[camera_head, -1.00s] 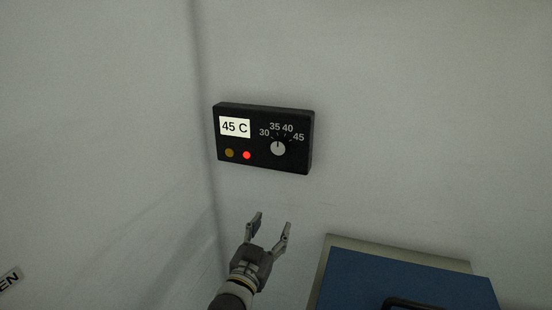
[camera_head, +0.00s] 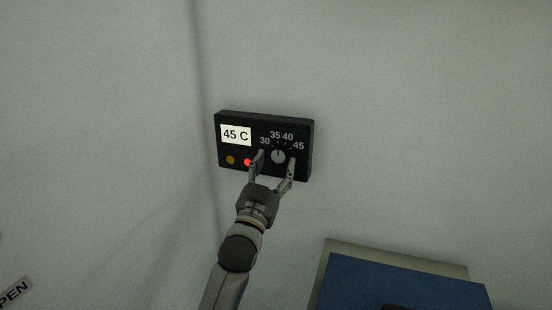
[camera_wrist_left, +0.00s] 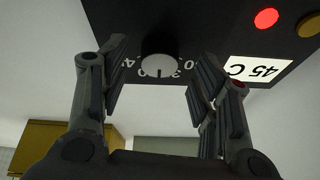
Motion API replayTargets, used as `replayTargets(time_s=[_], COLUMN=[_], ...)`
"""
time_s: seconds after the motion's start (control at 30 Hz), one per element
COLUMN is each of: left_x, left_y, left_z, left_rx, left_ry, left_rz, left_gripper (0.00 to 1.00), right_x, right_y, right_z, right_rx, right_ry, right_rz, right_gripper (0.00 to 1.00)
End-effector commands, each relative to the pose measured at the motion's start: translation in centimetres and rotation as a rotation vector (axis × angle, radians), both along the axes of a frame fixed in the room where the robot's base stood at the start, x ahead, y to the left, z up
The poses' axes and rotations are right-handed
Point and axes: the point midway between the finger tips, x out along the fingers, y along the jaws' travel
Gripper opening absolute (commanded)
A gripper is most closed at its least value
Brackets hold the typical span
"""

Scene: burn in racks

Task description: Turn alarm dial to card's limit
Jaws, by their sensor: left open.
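The black alarm box (camera_head: 264,123) is on the pale wall. Its white card (camera_head: 236,135) reads "45 C". The round grey dial (camera_head: 278,156) has marks 30, 35, 40 and 45 around it, and its pointer line looks to point about straight up, between 35 and 40. My left gripper (camera_head: 275,160) is open, with one finger on each side of the dial and a gap to it. In the left wrist view the dial (camera_wrist_left: 160,66) shows upside down between the open fingers. My right gripper is not in view.
A red light (camera_head: 247,162) is lit on the box, close to my left finger, beside an amber light (camera_head: 230,160). A blue-topped cabinet (camera_head: 390,285) stands at lower right. A sign (camera_head: 15,292) is at lower left. The wall around the box is clear.

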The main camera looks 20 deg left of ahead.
Motion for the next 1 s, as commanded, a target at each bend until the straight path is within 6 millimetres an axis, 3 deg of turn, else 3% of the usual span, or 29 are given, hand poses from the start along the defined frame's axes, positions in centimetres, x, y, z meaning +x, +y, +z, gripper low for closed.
replayTargets(time_s=[0.2, 0.5, 0.87, 1.0], left_x=[1.27, 1.39, 1.38, 1.37], left_y=[-0.06, -0.07, -0.07, -0.06], left_z=[0.54, 0.53, 0.51, 0.53], left_rx=[0.0, -0.001, -0.001, 0.007], left_ry=[0.0, 0.0, 0.0, 0.0], left_rz=[0.0, 0.0, 0.0, 0.0], left_gripper=[0.57, 0.57, 0.11, 0.11], right_x=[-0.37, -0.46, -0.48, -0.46], right_y=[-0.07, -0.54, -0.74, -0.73], right_z=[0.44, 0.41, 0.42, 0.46], right_rx=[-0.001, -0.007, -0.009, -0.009], right_ry=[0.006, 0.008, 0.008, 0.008], right_rz=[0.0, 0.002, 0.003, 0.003], right_gripper=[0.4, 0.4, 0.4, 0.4])
